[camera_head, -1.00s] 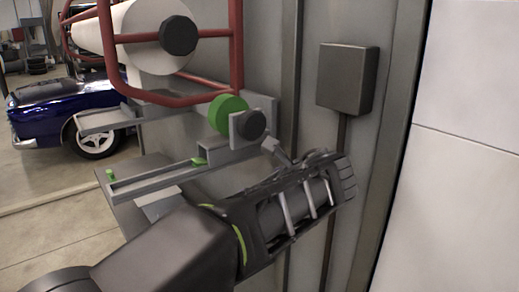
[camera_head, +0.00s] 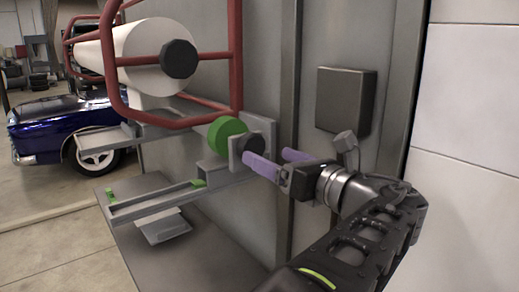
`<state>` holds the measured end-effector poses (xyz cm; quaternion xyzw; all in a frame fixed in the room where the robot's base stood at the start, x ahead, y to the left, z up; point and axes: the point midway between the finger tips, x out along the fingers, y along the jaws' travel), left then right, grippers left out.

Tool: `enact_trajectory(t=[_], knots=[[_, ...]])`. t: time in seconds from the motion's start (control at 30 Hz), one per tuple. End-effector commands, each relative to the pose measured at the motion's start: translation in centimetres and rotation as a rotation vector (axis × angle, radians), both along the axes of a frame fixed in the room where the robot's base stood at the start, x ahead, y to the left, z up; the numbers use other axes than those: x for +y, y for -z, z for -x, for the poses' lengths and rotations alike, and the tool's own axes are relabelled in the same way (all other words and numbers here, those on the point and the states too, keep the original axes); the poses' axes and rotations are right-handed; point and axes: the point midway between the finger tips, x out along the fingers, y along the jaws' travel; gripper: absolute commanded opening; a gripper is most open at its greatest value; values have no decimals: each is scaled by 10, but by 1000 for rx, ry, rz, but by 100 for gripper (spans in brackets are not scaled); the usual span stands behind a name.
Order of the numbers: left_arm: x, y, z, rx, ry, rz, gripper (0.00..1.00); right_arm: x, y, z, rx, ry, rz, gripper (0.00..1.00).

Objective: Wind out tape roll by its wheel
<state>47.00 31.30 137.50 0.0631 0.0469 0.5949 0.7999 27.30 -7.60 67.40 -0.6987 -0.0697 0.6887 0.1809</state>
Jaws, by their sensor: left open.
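A green round roll (camera_head: 227,133), which looks like the tape roll, sits on a grey bracket below the red frame. A dark round wheel (camera_head: 249,149) is at its right end, partly hidden by a finger. The other finger is farther back, against the grey panel in the picture. Nothing shows between the fingers. My right gripper is not in view.
A large white roll (camera_head: 142,54) with a black hub is held in a red tube frame (camera_head: 236,62) above. A grey rail (camera_head: 150,204) runs lower left. A dark box (camera_head: 345,100) is on the panel at right. A blue car (camera_head: 45,125) stands behind.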

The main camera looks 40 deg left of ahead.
Motion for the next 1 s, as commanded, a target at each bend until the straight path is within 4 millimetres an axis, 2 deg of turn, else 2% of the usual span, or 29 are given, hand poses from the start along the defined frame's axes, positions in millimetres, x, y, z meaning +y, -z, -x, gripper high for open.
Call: enact_trajectory(t=[0.1, 0.3, 0.63, 1.0], knots=[[20, -1, -5, 3, -2, 2, 79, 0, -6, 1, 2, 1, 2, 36], [42, -1, -12, 2, 0, 2, 79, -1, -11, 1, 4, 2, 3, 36], [46, 0, -14, 0, 0, 0, 79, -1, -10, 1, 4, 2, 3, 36], [46, 0, -14, 0, 0, 0, 50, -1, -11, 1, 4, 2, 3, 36]])
